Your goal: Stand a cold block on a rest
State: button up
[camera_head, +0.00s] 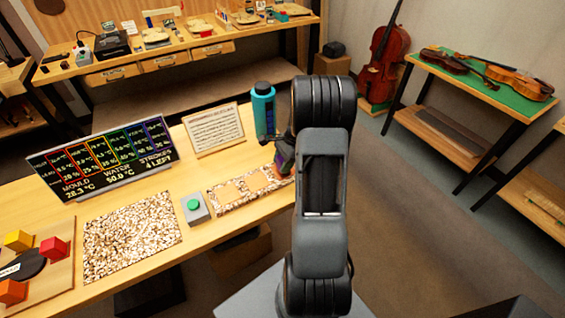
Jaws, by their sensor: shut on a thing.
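My gripper (284,160) is at the right end of a speckled strip (217,201) on the bench, partly hidden by my arm. It is shut on a small block, mostly hidden; dark purple and reddish patches show there, but its colour and whether it touches the strip cannot be told. The strip bears pale wooden patches, one at left (229,191) and one further right (257,180). At the far left, a yellow block (18,240), a red block (54,248) and an orange block (11,292) sit on a wooden board (52,283) around a dark disc (22,265).
A teal bottle (263,110) stands just behind my gripper. A display board (103,157) reads mould 28.3 °C and water 50.0 °C. A printed card (213,130), a green button (194,206) and a speckled mat (131,235) are also on the bench.

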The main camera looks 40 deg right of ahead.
jog(key=shift+f+b, duration=0.3)
jog(key=shift+f, duration=0.2)
jog(key=o, duration=1)
jog(key=shift+r, duration=0.1)
jog(key=v, duration=1.3)
jog(key=shift+r+b, duration=0.35)
jog(key=shift+b, duration=0.05)
jog(key=shift+d, duration=0.1)
